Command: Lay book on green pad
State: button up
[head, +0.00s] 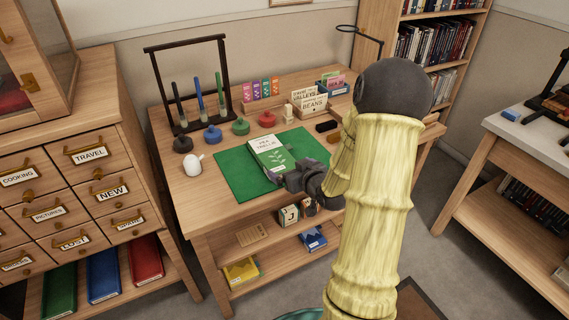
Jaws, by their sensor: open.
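A book (268,154) with a white and green cover lies flat on the green pad (236,182) on the wooden table. The cover text is too small to read fully. My gripper (283,180) is at the near right edge of the book, low over the pad, and it is open. My arm comes in from the right and hides the pad's right side. I cannot tell whether the fingers touch the book.
A white pot (193,165), a black inkwell (182,144) and blue, green and red ones stand left of and behind the pad. A dark rack (187,42) rises at the back left. Card boxes (307,101) stand behind. A drawer cabinet (91,155) is left.

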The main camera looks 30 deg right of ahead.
jog(key=v, duration=0.3)
dwell(0.5)
jog(key=s+a+r+g, duration=0.1)
jog(key=s+a+g, duration=1)
jog(key=s+a, duration=0.5)
jog(key=shift+a, duration=0.2)
